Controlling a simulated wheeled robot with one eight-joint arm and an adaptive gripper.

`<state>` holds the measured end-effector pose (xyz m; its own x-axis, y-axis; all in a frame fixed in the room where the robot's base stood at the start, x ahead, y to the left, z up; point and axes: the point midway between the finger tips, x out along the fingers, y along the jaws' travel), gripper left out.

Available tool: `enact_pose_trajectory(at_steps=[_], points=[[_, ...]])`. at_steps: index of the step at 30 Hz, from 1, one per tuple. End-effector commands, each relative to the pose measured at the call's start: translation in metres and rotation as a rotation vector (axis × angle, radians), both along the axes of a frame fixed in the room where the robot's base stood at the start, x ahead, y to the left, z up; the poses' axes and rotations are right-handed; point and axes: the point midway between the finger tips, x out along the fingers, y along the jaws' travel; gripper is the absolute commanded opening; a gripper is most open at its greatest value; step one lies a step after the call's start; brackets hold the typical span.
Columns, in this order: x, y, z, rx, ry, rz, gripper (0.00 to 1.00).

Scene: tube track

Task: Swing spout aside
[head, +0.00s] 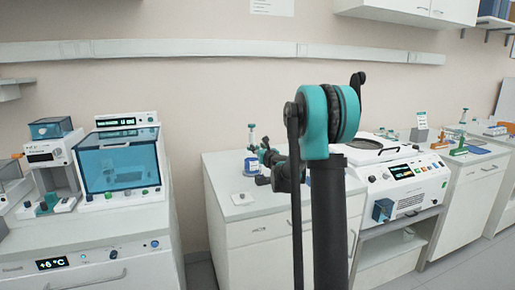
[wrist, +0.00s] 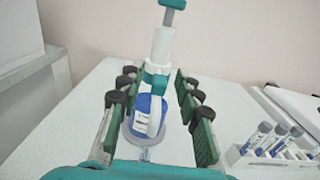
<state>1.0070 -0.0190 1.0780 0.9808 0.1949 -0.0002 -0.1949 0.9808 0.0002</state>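A blue bottle (wrist: 147,108) with a white label stands upright on the white counter, and it also shows in the head view (head: 251,167). A dispenser with a white barrel (wrist: 162,48) and a teal plunger top (wrist: 172,4) rises from it. A teal piece (wrist: 155,80), which looks like its spout, points towards me over the bottle's top. My gripper (wrist: 154,80) is open, with one green-padded finger on each side of the bottle and a gap on both sides. In the head view my gripper (head: 268,162) is beside the bottle, partly hidden behind my arm.
The counter (head: 236,205) is otherwise mostly clear around the bottle. A white machine (head: 405,180) is to the right, and a blue-windowed cabinet (head: 118,165) is to the left.

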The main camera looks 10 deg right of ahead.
Motion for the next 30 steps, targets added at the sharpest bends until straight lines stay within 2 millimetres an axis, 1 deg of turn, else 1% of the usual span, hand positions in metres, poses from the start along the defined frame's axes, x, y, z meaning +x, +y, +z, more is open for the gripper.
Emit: enact_pose_trajectory(at_steps=[1, 4, 13, 21, 30], points=[[0.0044, 0.0010, -0.0001, 0.000, 0.000, 0.000, 0.34], [0.0090, 0.0018, -0.0002, 0.000, 0.000, 0.000, 0.34], [0.0104, 0.0022, -0.0001, 0.000, 0.000, 0.000, 0.34], [0.0102, 0.0020, -0.0001, 0.000, 0.000, 0.000, 0.01], [0.0101, 0.0020, -0.0001, 0.000, 0.000, 0.000, 0.00]])
